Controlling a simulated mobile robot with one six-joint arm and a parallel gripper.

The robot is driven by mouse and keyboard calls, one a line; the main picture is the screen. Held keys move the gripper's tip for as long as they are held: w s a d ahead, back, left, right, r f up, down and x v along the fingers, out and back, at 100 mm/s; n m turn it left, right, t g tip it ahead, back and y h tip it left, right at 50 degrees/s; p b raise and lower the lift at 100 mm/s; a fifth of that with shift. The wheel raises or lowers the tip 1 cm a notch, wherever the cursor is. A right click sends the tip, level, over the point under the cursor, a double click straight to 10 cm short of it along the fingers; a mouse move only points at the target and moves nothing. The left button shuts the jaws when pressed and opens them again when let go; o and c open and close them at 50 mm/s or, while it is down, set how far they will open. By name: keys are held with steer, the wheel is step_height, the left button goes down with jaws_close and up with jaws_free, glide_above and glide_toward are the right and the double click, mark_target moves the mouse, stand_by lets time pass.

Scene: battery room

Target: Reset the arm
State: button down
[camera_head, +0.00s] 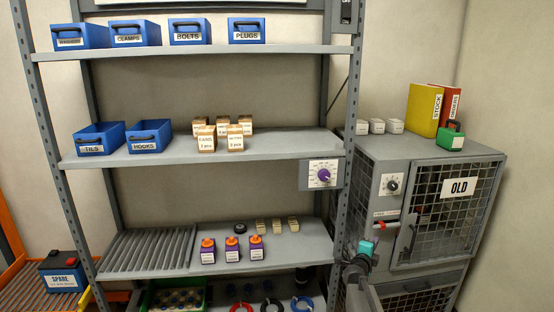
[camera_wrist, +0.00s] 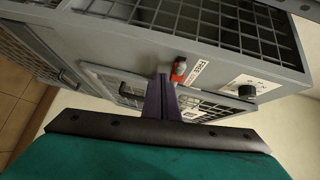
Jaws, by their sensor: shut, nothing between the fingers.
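My gripper (camera_head: 367,247) shows teal in the head view, in front of the left part of the grey cabinet (camera_head: 400,157). In the wrist view its dark fingers (camera_wrist: 160,82) are shut together with nothing between them. They point toward the cabinet front, close to a red-tipped lever (camera_wrist: 179,68) beside a white label. I cannot tell whether the fingertips touch the cabinet. My arm links show below the gripper at the bottom of the head view.
A grey shelf rack (camera_head: 250,148) with blue bins, small boxes and purple bottles stands left of the cabinet. The cabinet has a dial (camera_head: 392,184) and a mesh door labelled OLD (camera_head: 459,188). Binders (camera_head: 425,108) stand on top. A SPARE battery (camera_head: 62,271) sits at lower left.

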steer(key=s+a+f+n+g+y, duration=0.2)
steer(key=s+a+f+n+y, duration=0.25)
steer(key=s+a+f, duration=0.6)
steer(key=s+a+f+n+g+y, duration=0.25)
steer(key=s+a+f+n, duration=0.4)
steer(key=f, duration=0.75)
steer(key=s+a+f+n+g+y, duration=0.2)
steer(key=s+a+f+n+y, duration=0.25)
steer(key=s+a+f, duration=0.6)
steer(key=s+f+n+g, duration=0.2)
steer(key=s+f+g, duration=0.15)
steer(key=s, duration=0.55)
steer(key=s+f+n+g, duration=0.25)
steer(key=s+f, duration=0.25)
steer(key=s, duration=0.3)
steer(key=s+d+r+n+g+h, duration=0.1)
steer(key=s+d+n+g, duration=0.1)
steer(key=s, duration=0.6)
steer(key=s+d+r+n+g+h, duration=0.1)
steer(key=s+d+r+n+g, duration=0.1)
steer(key=s+g, duration=0.3)
steer(key=s+d, duration=0.1)
steer(key=s, duration=0.2)
steer(key=shift+s+d, duration=0.3)
